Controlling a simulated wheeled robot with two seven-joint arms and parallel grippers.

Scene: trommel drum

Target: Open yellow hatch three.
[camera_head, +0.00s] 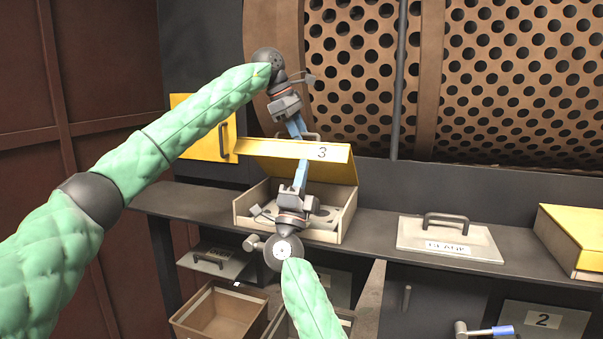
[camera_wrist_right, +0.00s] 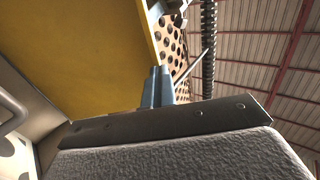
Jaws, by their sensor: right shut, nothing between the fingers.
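Yellow hatch three (camera_head: 322,153) is the lid of a pale box (camera_head: 243,214) on the shelf. It is raised and tilted, with the front of the box open below it. My left gripper (camera_head: 297,133) points down at the lid's top, close to its dark handle (camera_head: 312,137). Whether its fingers hold the handle cannot be told. My right gripper (camera_head: 301,166) points up, shut and empty, with its tips at the lid's front edge. In the right wrist view the blue fingers (camera_wrist_right: 158,88) stand beside the yellow lid (camera_wrist_right: 85,45); contact is unclear.
A grey plate with a handle (camera_head: 450,240) and another yellow-topped box (camera_head: 575,235) sit on the shelf to the right. A yellow panel (camera_head: 200,130) is at left. The perforated drum (camera_head: 350,80) stands behind. An open bin (camera_head: 220,312) is below.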

